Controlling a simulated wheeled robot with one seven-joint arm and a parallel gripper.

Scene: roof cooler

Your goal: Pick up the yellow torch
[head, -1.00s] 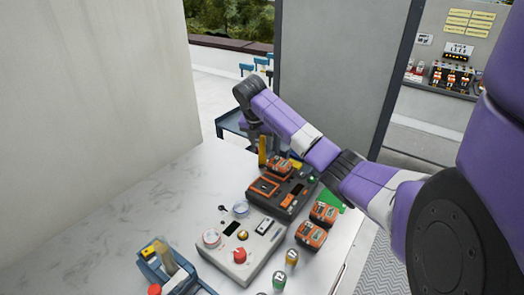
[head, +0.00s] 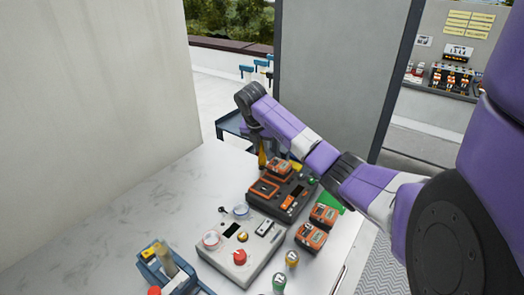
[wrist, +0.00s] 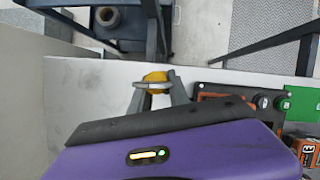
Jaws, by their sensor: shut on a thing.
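The yellow torch (wrist: 155,77) is between the two grey fingers of my gripper (wrist: 155,87) in the wrist view, near the table's far edge. A pale band shows on it. My gripper is shut on it. In the head view the torch (head: 262,158) shows as a narrow yellow piece below my wrist, left of the dark charger. Most of my gripper is hidden there by my arm. I cannot tell whether the torch touches the table.
A dark charger (head: 294,203) with orange battery packs stands just right of the torch. A grey control box (head: 222,262) with a red button, a blue caddy (head: 150,272) and several small bottles stand nearer. The left of the white table (head: 110,215) is clear. A blue cart (head: 232,124) stands beyond.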

